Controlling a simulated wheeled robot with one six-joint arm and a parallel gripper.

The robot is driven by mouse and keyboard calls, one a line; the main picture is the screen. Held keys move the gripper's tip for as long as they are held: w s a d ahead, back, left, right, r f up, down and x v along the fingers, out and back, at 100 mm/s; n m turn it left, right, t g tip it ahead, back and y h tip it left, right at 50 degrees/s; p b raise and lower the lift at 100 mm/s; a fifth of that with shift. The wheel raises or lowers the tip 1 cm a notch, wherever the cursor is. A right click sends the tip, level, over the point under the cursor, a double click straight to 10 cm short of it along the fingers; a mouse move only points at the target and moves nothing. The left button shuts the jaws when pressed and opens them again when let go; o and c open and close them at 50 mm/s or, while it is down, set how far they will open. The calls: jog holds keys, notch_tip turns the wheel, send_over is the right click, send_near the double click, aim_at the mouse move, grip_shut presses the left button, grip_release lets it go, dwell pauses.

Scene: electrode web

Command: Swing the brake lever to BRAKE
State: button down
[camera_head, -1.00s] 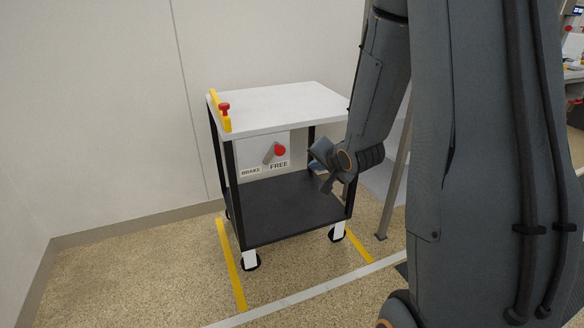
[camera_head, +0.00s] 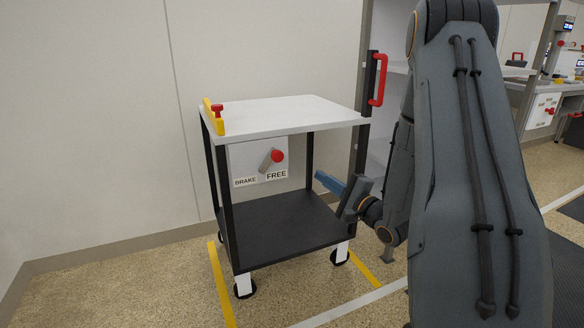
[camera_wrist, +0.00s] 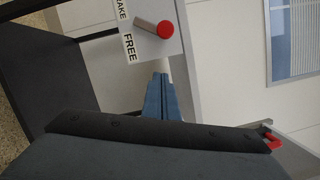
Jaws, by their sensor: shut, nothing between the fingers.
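The brake lever (camera_head: 266,161) is a grey bar with a red knob (camera_head: 277,156) at its upper right end. It sits on a white panel under the cart's top, and the knob is above the FREE label (camera_head: 277,175). The BRAKE label (camera_head: 245,182) is to the left. My gripper (camera_head: 320,176) is to the right of the panel, apart from the lever, with its blue fingers pointing toward it. In the wrist view the fingers (camera_wrist: 162,80) are together and empty, and the knob (camera_wrist: 165,29) is beyond their tips.
The cart has a white top (camera_head: 290,114), a dark lower shelf (camera_head: 285,222) and black posts. A red button (camera_head: 217,109) stands on a yellow strip at the top's left edge. A red handle (camera_head: 378,80) rises behind the cart's right side. Yellow floor lines flank the cart.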

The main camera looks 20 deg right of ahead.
jog(key=w+a+r+b, duration=0.2)
jog(key=w+a, duration=0.4)
jog(key=w, duration=0.3)
jog(key=shift+w+a+r+b, duration=0.15)
jog(key=shift+w+a+b, duration=0.1)
jog(key=shift+b, duration=0.4)
jog(key=shift+d+r, duration=0.1)
